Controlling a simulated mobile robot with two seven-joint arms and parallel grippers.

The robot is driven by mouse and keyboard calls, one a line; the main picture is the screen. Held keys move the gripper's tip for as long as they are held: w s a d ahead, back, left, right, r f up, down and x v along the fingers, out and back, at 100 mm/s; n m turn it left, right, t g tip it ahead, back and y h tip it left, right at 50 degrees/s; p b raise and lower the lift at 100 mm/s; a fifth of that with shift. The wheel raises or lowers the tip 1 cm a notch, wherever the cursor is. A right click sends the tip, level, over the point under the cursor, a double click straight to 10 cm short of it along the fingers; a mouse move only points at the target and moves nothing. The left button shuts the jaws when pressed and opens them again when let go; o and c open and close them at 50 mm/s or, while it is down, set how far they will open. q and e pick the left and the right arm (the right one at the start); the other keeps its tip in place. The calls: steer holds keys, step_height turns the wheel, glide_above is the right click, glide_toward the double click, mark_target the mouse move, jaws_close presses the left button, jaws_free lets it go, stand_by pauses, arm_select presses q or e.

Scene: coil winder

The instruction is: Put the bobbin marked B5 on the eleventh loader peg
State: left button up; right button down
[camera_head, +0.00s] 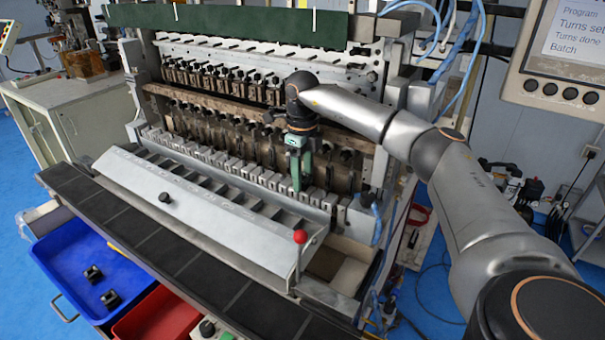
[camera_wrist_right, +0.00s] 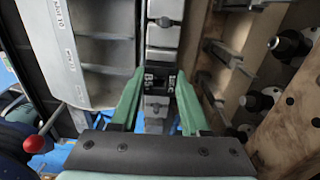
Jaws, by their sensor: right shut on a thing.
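My right gripper (camera_head: 300,178) reaches down in front of the winder, over the row of grey loader blocks (camera_head: 225,163). In the right wrist view its two green fingers (camera_wrist_right: 160,92) are shut on a small black bobbin (camera_wrist_right: 158,80) with white lettering that seems to read B5 on one side. The bobbin is over the loader row, with grey blocks (camera_wrist_right: 163,36) showing on both sides of it. I cannot tell whether it touches a peg; the peg beneath is hidden. In the head view the fingers hide most of the bobbin. My left gripper is out of view.
A lever with a red knob (camera_head: 300,237) stands at the right end of the sloping grey cover (camera_head: 190,200). A blue bin (camera_head: 75,255) at lower left holds two black bobbins (camera_head: 110,298). A red bin (camera_head: 165,315) is beside it. Winder spindles (camera_head: 215,130) rise behind the loader.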

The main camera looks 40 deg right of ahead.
steer(key=shift+c, duration=1.5)
jaws_free()
steer(key=shift+f, duration=0.1)
